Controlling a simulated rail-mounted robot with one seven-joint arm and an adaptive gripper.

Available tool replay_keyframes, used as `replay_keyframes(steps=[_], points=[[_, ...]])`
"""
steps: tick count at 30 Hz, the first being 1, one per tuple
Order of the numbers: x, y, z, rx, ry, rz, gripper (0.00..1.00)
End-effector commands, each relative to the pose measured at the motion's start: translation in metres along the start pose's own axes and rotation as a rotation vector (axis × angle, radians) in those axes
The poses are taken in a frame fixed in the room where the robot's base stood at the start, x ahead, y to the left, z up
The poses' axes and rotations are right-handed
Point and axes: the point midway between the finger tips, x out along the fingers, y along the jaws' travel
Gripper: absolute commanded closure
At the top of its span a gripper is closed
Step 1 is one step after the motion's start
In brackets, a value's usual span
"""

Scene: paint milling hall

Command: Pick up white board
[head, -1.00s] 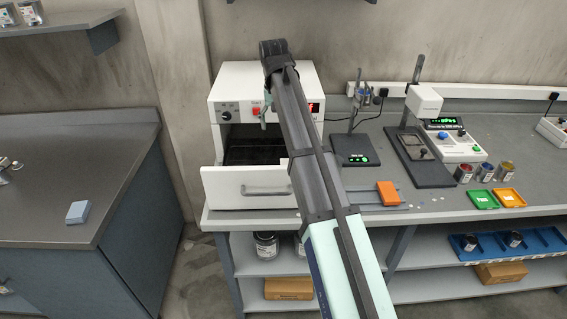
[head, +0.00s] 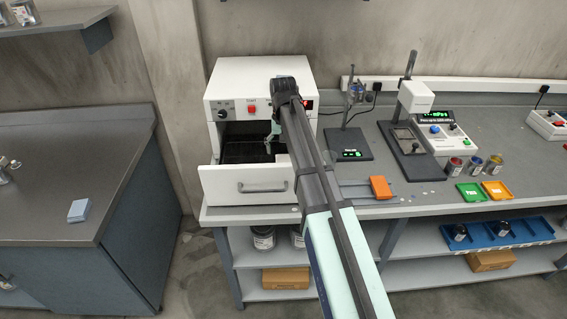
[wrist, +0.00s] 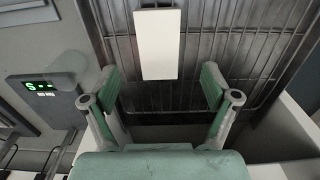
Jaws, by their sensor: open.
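The white board (wrist: 157,44) is a plain white rectangle on the wire rack (wrist: 240,52) in the wrist view, at the top middle. I cannot make it out in the head view. My gripper (wrist: 160,84) is open and empty, with its green-padded fingers spread to either side below the board's near end in the picture. The fingers do not touch the board. In the head view, part of my gripper (head: 272,133) shows in front of the oven's dark opening, above the open drawer; my arm hides the rest.
The white oven (head: 235,85) has its drawer (head: 225,185) pulled out, and its walls bound the space around the rack. To the right on the bench stand a small scale (head: 350,145), an orange block (head: 380,187) and a white instrument (head: 440,140).

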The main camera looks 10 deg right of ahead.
Motion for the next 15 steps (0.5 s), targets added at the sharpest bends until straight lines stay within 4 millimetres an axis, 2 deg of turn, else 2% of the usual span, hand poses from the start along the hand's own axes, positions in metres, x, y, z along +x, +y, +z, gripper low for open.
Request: replay_keyframes(steps=[8,15], points=[[0.012,0.001,0.0,0.0,-0.001,0.0,0.14],[0.037,0.002,-0.003,0.0,-0.001,0.0,0.14]])
